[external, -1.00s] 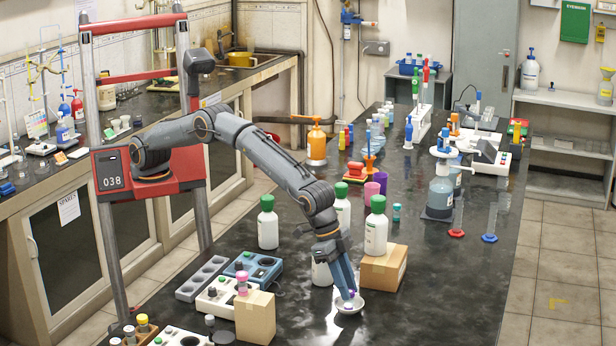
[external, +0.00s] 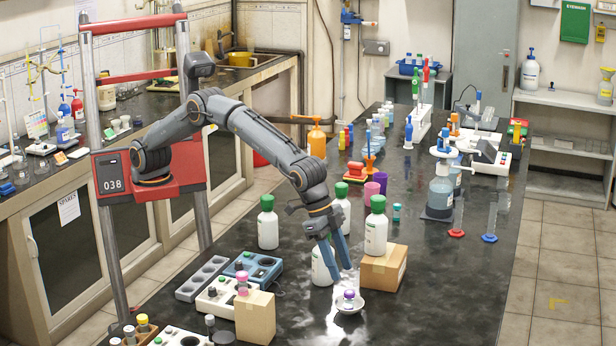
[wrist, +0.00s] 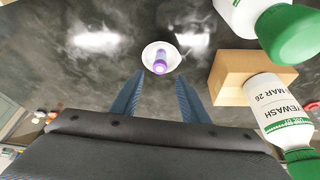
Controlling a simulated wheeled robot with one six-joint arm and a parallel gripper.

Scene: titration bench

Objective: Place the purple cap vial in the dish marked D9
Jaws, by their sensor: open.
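The purple cap vial (external: 349,298) stands in a small white dish (external: 340,309) on the black bench. In the wrist view the vial (wrist: 160,63) is inside the dish (wrist: 146,55), a little off its middle. No marking on the dish can be read. My gripper (external: 342,270) is open and empty, above and slightly behind the dish. In the wrist view its two blue fingers (wrist: 155,80) are spread apart, and the vial and dish lie beyond their tips, not touched.
Another bottle (external: 322,268) stands behind my fingers. The bench front right is clear.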

